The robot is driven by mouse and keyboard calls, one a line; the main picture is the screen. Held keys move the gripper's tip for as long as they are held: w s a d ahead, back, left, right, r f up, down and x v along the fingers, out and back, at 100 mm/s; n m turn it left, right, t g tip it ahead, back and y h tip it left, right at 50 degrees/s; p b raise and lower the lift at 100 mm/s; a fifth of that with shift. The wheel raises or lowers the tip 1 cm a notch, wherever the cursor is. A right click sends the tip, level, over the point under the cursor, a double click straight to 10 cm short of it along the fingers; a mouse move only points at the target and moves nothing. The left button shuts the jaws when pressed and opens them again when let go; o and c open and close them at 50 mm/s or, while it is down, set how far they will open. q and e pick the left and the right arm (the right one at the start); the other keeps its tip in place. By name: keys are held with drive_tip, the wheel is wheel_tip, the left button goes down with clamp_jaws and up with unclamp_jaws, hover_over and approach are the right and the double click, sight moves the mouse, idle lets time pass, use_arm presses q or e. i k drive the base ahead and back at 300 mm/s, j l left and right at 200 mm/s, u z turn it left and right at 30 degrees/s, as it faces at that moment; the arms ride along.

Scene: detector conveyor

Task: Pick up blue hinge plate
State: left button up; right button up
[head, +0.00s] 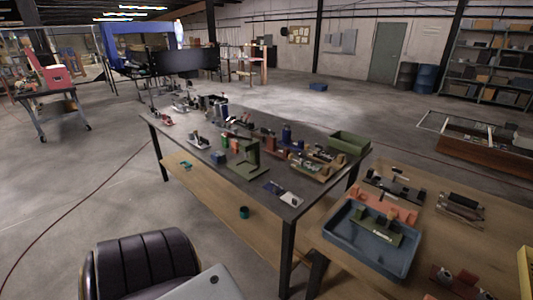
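I cannot single out the blue hinge plate for certain. A small flat dark blue piece (271,187) lies near the front edge of the dark worktable (230,195), beside a pale flat piece (291,198); its details are too small to tell. A small dark blue block (218,158) and an upright blue item (286,133) also stand on that table. Neither of my grippers is in view.
A green bin (349,144) sits at the table's right end. A blue tray (347,248) holding a green part stands on the wooden table at right. A dark padded chair (145,262) is at the bottom left. Open floor lies left of the worktable.

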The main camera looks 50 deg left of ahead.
sight(274, 188)
drive_tip(key=i+j+u, duration=0.1)
drive_tip(key=u, duration=0.35)
drive_tip(key=i+u, duration=0.15)
drive_tip(key=u, duration=0.3)
drive_tip(key=i+u, duration=0.1)
drive_tip(key=u, duration=0.35)
drive_tip(key=i+u, duration=0.15)
drive_tip(key=u, duration=0.3)
